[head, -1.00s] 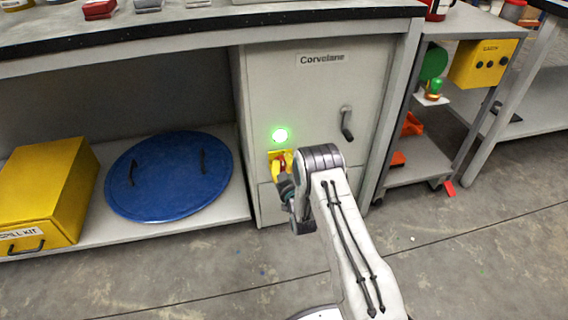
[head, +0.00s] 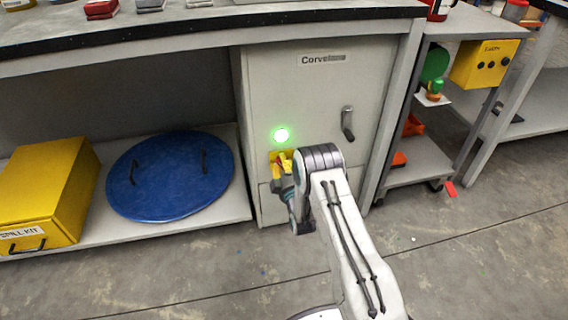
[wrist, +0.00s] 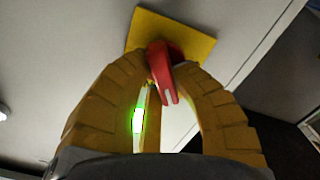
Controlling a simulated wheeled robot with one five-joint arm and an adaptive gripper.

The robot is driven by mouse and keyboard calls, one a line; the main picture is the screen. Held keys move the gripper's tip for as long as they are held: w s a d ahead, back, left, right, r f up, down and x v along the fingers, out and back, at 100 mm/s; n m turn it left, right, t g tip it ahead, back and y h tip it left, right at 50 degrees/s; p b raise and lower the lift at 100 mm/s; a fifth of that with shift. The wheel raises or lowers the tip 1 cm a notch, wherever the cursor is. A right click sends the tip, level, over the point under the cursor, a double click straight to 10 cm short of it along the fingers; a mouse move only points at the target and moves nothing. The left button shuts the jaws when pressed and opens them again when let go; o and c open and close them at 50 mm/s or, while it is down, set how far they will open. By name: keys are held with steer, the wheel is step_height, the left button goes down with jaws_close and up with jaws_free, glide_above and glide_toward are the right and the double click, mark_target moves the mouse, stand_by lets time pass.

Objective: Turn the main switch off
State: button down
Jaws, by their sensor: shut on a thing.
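The main switch is a red handle (wrist: 168,70) on a square yellow plate (wrist: 190,38), seen in the wrist view. In the head view the yellow plate (head: 275,156) sits low on the grey cabinet front, partly hidden by my gripper and arm. My gripper (wrist: 163,76) has its two yellow fingers closed around the red handle, one on each side. In the head view my gripper (head: 283,163) is against the plate. The handle's exact angle is hard to tell. A green lamp (head: 281,134) glows just above the plate.
The grey cabinet (head: 310,95) has a dark door handle (head: 347,123) at right. A blue round lid (head: 170,176) and a yellow spill kit box (head: 45,190) lie on the low shelf at left. A cart (head: 425,160) stands at right. The floor in front is clear.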

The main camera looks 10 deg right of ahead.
steer(key=n, duration=0.5)
steer(key=shift+a+n, duration=0.25)
steer(key=shift+n, duration=0.15)
steer(key=n, duration=0.4)
steer(key=shift+a+f+n, duration=0.1)
steer(key=shift+f+n, duration=0.05)
steer(key=shift+n, duration=0.25)
steer(key=c, duration=1)
jaws_free()
steer(key=shift+s, duration=6)
